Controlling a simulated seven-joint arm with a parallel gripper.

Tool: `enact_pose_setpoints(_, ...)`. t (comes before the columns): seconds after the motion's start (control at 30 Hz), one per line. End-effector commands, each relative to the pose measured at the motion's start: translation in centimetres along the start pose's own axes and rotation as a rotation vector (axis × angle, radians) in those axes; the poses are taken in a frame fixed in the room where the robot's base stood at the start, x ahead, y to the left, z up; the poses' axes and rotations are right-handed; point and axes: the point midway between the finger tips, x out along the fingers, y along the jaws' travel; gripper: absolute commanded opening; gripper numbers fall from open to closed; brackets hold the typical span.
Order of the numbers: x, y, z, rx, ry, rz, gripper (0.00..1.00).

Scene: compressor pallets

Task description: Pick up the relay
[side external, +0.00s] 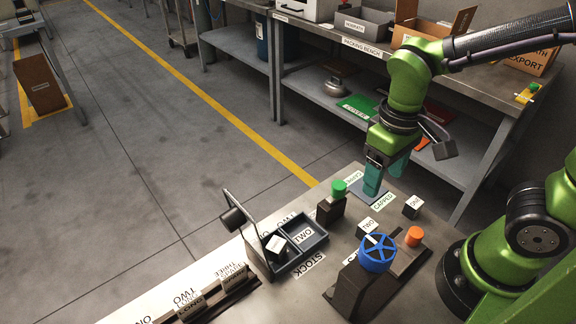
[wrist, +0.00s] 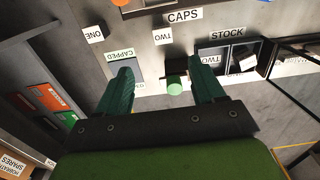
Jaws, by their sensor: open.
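No part is labelled relay, so I cannot tell for sure which one it is. Small dark blocks with white tops stand on the bench: one marked ONE (side external: 412,207), one marked TWO (side external: 367,227), and a pale-topped one (side external: 277,244) in the stock tray (side external: 300,262). In the wrist view, block ONE (wrist: 93,34) is at upper left and block TWO (wrist: 163,37) at top centre. My gripper (side external: 383,174) is open, teal fingers pointing down above the CAPPED pad (side external: 362,190). In the wrist view nothing is held between the fingers (wrist: 162,72).
A dark upright frame (side external: 245,225) rises beside the tray. Labelled racks (side external: 205,297) lie at front left.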

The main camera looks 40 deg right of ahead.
Motion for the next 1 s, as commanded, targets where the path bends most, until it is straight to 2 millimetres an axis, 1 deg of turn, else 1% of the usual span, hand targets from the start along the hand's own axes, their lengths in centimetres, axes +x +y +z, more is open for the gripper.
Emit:
enact_pose_setpoints(0.03, 1.2, 0.0, 0.2, 0.001, -0.008, 0.001, 0.68)
enact_pose_setpoints(0.2, 5.0, 0.0, 0.1, 0.001, -0.008, 0.001, 0.68)
enact_pose_setpoints(0.3, 7.0, 0.0, 0.2, 0.002, -0.006, 0.000, 0.68)
enact_pose_setpoints(0.4, 8.5, -0.1, 0.1, 0.001, -0.004, -0.001, 0.68)
enact_pose_setpoints(0.67, 10.2, -0.1, 0.0, 0.001, -0.001, -0.002, 0.68)
enact_pose_setpoints(0.9, 13.5, -0.5, 0.0, 0.002, -0.003, 0.000, 0.68)
enact_pose_setpoints(1.0, 14.4, -0.5, -0.1, 0.003, -0.001, -0.002, 0.68)
